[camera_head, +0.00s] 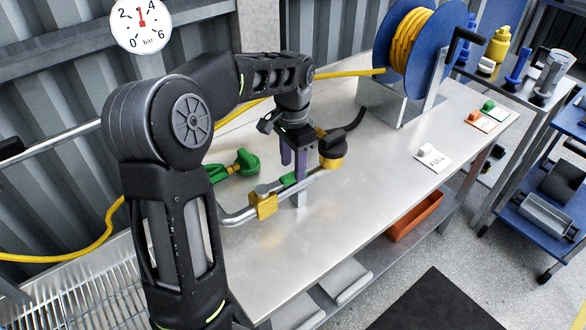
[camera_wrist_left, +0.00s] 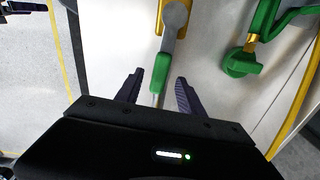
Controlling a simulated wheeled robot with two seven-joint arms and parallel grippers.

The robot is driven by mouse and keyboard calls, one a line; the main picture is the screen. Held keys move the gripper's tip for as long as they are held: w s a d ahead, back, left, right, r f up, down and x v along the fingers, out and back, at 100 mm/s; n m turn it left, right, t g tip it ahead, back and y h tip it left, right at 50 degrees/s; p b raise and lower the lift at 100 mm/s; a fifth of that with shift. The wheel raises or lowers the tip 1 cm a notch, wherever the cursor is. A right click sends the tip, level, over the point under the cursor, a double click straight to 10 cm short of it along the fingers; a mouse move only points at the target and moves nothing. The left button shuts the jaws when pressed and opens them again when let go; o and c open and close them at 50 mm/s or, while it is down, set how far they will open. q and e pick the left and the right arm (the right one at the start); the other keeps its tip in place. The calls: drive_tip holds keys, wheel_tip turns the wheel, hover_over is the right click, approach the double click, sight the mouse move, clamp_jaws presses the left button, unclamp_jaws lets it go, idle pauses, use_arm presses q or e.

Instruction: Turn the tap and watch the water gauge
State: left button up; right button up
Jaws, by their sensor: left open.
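The tap's steel pipe (camera_head: 236,217) runs along the bench and has a brass valve body (camera_head: 263,203) on it. Its lever with a green grip (camera_head: 288,180) shows beside the valve. In the left wrist view the grey lever with the green grip (camera_wrist_left: 160,72) points toward my jaws. My left gripper (camera_head: 293,163) is over the lever, open, with its two fingers on either side of the green grip's end; I see no clear contact. The round white water gauge (camera_head: 141,25), marked 0 to 6 bar, has its red needle pointing almost straight up, between 2 and 4.
A green round knob (camera_head: 247,162) sits behind the tap. A yellow and black fitting (camera_head: 332,150) is at the pipe's far end. A blue hose reel (camera_head: 433,38) stands at the back. A "FULL" card (camera_head: 433,161) lies on the bench, whose front right is clear.

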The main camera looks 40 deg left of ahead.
use_arm(q)
drive_tip(key=shift+f, duration=1.4)
clamp_jaws()
idle(0.4)
